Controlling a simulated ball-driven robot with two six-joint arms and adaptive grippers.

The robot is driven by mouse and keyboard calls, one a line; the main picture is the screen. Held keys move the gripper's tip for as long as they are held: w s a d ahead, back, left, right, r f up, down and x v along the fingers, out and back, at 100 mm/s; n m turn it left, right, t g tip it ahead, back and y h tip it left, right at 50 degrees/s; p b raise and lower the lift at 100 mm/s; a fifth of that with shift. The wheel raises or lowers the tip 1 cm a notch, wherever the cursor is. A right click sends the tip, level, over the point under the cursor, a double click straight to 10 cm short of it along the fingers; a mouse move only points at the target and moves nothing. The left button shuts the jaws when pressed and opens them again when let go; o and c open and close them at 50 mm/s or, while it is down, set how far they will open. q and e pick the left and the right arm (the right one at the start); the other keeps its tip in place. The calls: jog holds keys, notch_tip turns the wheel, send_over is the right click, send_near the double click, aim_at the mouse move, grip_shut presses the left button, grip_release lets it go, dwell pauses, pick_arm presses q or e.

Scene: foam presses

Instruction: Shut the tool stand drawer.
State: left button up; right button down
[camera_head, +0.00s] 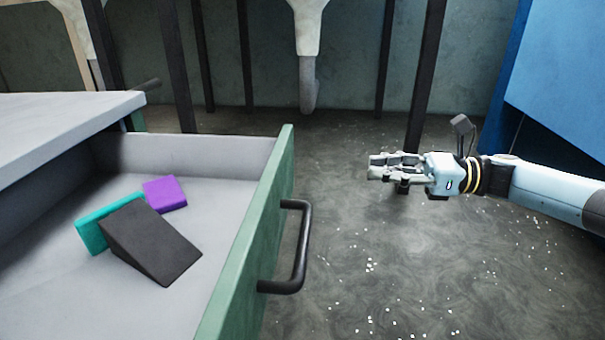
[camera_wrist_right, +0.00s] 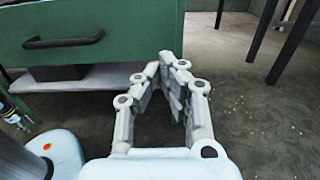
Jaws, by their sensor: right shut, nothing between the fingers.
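The tool stand drawer (camera_head: 245,235) is pulled open at the left of the head view, with a green front and a dark bar handle (camera_head: 300,248). In the right wrist view the green drawer front (camera_wrist_right: 130,30) and its handle (camera_wrist_right: 64,42) show at the upper left. My right gripper (camera_head: 375,168) is to the right of the handle, apart from it, over the floor. Its fingertips (camera_wrist_right: 168,58) are together and empty.
A black wedge (camera_head: 150,240), a teal block (camera_head: 95,228) and a purple block (camera_head: 165,194) lie in the drawer. The stand's grey top (camera_head: 55,125) is at the left. Dark legs (camera_head: 425,75) stand at the back; a blue panel (camera_head: 565,80) is at the right. Speckled floor between is clear.

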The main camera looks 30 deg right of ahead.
aim_at(292, 166)
jog(key=b+x, duration=0.1)
jog(key=x, duration=1.1)
jog(key=shift+w+f, duration=0.1)
jog(key=shift+w, duration=0.05)
jog(key=shift+w+a+b, duration=0.25)
jog(key=shift+a+b, duration=0.05)
jog(key=shift+a, duration=0.05)
pick_arm(q)
jog(key=shift+w+a+f, duration=0.6)
jog(key=shift+s, duration=0.1)
pick_arm(e)
jog(key=shift+a, duration=0.1)
